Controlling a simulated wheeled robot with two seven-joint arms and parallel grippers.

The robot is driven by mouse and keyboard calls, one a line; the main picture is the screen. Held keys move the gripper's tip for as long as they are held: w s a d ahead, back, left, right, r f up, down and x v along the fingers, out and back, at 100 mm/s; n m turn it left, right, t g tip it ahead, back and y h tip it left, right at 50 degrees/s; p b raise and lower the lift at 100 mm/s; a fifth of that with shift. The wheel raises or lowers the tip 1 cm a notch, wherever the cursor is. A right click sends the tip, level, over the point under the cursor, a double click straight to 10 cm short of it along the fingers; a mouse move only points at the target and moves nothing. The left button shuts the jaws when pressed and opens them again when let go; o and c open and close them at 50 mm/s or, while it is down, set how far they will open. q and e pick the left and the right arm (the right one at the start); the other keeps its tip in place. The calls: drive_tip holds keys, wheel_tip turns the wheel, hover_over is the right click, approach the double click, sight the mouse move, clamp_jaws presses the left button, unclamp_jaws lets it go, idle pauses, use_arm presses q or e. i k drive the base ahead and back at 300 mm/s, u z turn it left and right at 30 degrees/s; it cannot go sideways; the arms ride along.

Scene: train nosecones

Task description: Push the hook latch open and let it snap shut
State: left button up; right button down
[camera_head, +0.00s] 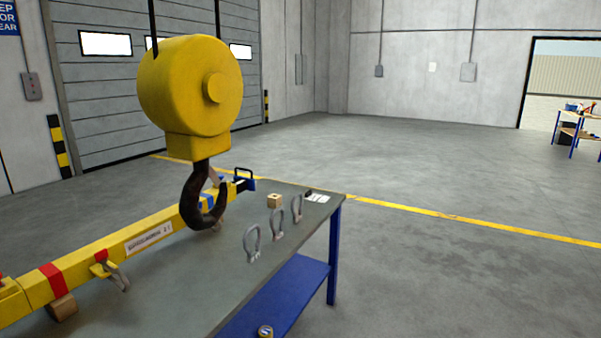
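A dark crane hook (193,205) hangs below a large yellow hook block (188,90), in front of and above the workbench. Its curved tip points up at the right. A small light-coloured piece, which looks like the latch (214,179), shows near the hook's mouth; whether it is open or closed is too small to tell. Neither of my grippers is in view.
A grey workbench (180,297) with blue legs carries a yellow lifting beam (90,262), several shackles (252,243) and a small wooden block (274,201). A blue lower shelf (285,295) is underneath. The floor to the right is clear.

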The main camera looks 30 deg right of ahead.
sight(213, 175)
drive_tip(key=z, duration=0.6)
drive_tip(key=i, duration=1)
